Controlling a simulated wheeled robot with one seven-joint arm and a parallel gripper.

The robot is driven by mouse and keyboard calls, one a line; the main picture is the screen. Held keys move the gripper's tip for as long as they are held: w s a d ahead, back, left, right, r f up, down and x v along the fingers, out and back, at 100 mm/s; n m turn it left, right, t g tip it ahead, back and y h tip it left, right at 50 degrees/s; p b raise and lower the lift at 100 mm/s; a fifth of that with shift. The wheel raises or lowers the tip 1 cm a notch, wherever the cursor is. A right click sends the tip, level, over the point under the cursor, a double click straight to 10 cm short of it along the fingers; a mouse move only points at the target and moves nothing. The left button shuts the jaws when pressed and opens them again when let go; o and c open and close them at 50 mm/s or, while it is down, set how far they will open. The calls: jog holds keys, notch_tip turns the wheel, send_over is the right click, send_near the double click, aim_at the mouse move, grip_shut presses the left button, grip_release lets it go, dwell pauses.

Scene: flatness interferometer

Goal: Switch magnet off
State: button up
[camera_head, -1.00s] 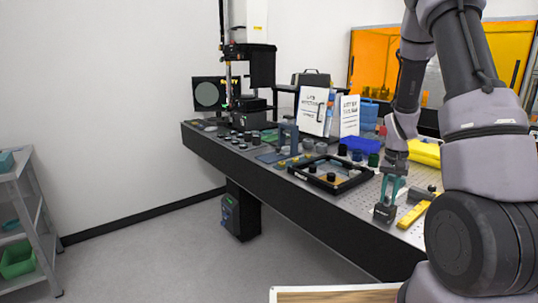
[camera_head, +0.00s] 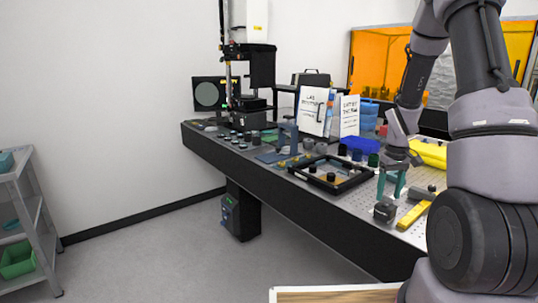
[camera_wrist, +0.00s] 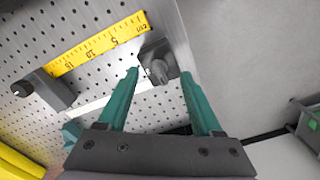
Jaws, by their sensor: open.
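A small dark block with a round knob, which looks like the magnet base (camera_head: 384,212), sits on the perforated table top near its front edge. In the wrist view the block (camera_wrist: 172,52) lies just beyond the fingertips, with its grey knob (camera_wrist: 159,71) between their lines. My gripper (camera_head: 388,198) has teal fingers and is just above the block. In the wrist view my gripper (camera_wrist: 159,75) is open, one finger to each side of the knob, with nothing held. I cannot tell the knob's switch position.
A yellow ruler (camera_wrist: 98,44) lies beside the block, and a second dark block (camera_wrist: 46,90) is at its other end. A black-framed tray (camera_head: 333,183) stands to the left in the head view. A yellow case (camera_head: 430,153) is behind. Floor lies beyond the table edge.

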aim_at(388, 197)
jog(key=shift+r, duration=2.35)
jog(key=s+a+r+m+t, duration=0.2)
jog(key=s+a+r, duration=0.2)
jog(key=r, duration=0.5)
jog(key=s+a+r+m+t+y, duration=0.1)
jog(key=s+a+r+m+t, duration=0.1)
jog(key=s+a+r, duration=0.3)
jog(key=s+a+r+m+t+y, duration=0.1)
jog(key=s+a+r+m+t, duration=0.1)
jog(key=s+r, duration=0.8)
notch_tip(388, 197, up, 3)
jog(key=shift+s+a+f+t, duration=0.2)
jog(key=shift+s+a+t, duration=0.25)
jog(key=shift+a, duration=0.75)
